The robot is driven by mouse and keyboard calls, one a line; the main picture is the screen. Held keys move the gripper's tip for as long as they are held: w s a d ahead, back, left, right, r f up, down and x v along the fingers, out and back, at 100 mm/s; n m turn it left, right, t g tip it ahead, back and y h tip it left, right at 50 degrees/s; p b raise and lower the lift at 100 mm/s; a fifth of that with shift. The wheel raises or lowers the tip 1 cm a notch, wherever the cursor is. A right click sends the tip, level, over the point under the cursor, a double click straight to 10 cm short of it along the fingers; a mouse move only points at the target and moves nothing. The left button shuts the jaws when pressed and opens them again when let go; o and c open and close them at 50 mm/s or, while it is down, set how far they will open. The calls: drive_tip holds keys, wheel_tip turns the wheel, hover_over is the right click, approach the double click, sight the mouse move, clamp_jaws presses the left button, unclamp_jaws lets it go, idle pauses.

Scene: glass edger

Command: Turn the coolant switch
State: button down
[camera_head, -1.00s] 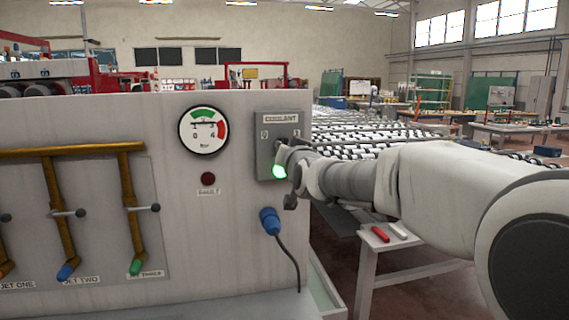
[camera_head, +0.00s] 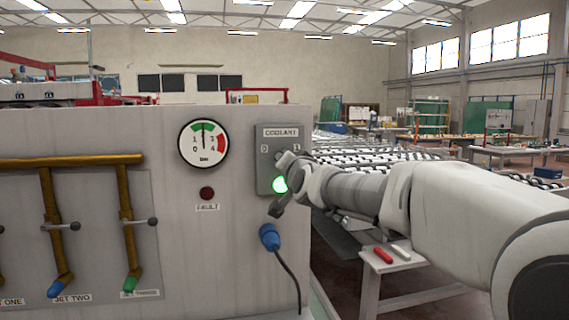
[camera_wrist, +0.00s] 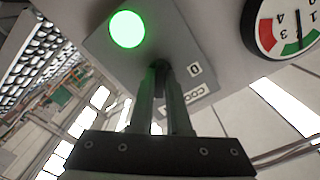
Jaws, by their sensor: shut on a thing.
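The grey coolant switch box (camera_head: 265,178) is on the right end of the machine's front panel, with a "COOLANT" label and the marks 0 and 1. Its green lamp (camera_head: 280,184) is lit and also shows in the wrist view (camera_wrist: 127,29). My gripper (camera_head: 286,160) is at the box between the label and the lamp. In the wrist view my gripper (camera_wrist: 162,72) has its two fingers close together around the dark switch knob (camera_wrist: 161,65). The fingers hide most of the knob, so its exact angle is unclear.
A pressure gauge (camera_head: 203,145) is left of the box, its needle near the green band. The fault lamp (camera_head: 207,193) is dark. A blue plug (camera_head: 269,237) with a cable is below. Jet valve levers (camera_head: 137,222) are at left. A small table (camera_head: 398,262) stands behind my arm.

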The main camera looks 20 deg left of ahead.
drive_tip(key=c, duration=0.9)
unclamp_jaws()
drive_tip(key=b+v, duration=0.2)
drive_tip(key=v, duration=1.5)
drive_tip(key=shift+s+d, duration=0.15)
drive_tip(key=shift+d, duration=0.05)
